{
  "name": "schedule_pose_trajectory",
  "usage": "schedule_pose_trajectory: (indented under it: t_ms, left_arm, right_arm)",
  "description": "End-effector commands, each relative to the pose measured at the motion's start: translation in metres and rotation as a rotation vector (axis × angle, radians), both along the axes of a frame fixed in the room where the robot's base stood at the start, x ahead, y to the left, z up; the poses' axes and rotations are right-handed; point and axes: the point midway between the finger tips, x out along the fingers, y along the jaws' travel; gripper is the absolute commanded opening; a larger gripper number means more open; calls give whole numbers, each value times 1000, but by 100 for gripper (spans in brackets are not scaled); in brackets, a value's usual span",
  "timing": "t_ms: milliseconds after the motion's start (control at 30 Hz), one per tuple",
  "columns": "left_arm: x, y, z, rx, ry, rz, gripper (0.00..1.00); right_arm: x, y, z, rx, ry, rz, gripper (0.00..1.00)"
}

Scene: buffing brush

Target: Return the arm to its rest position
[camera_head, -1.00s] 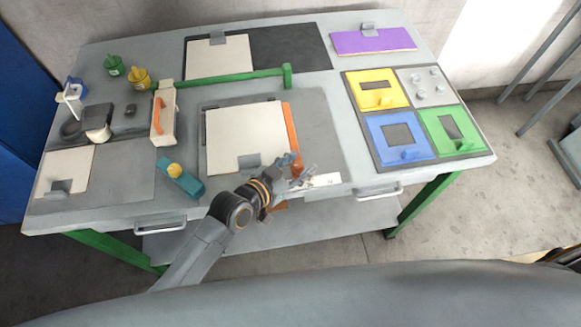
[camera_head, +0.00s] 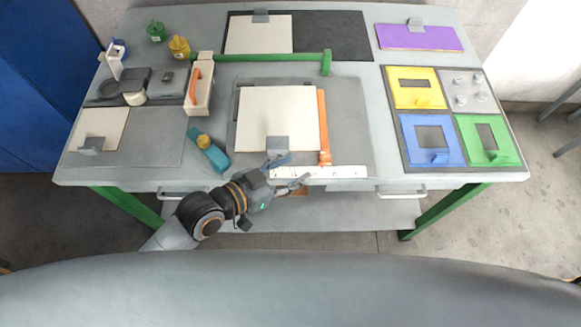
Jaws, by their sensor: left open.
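My left arm comes in from the lower left. Its gripper (camera_head: 290,173) is open, with nothing seen between its fingers, at the front edge of the grey workbench (camera_head: 350,183). The fingertips are near the left end of a white strip (camera_head: 325,172) lying along that edge. A cream board (camera_head: 280,115) with a grey clip lies just behind the gripper. An orange brush-like tool (camera_head: 323,130) lies along the board's right side. My right gripper is not in view.
A teal bottle (camera_head: 210,151) lies left of the gripper. A cream box with an orange handle (camera_head: 198,92) stands behind it. A green bar (camera_head: 270,57) crosses the bench behind the board. Coloured frames (camera_head: 435,139) lie at the right. Drawer handles (camera_head: 402,192) stick out in front.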

Motion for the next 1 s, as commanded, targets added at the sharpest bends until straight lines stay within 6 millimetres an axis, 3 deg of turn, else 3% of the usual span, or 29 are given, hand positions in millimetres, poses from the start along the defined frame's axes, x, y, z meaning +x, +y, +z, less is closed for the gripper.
schedule_pose_trajectory:
  t_ms: [467, 567, 667, 1000]
  left_arm:
    - [-3, 6, -2, 32, 41, 28, 46]
    - [-9, 26, -9, 101, 130, 98, 46]
    - [-21, 59, -20, 190, 251, 204, 46]
    - [-81, 157, -43, 391, 597, 522, 46]
  right_arm:
    - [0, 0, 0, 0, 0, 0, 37]
    - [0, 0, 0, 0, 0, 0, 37]
    - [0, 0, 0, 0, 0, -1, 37]
    - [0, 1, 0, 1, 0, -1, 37]
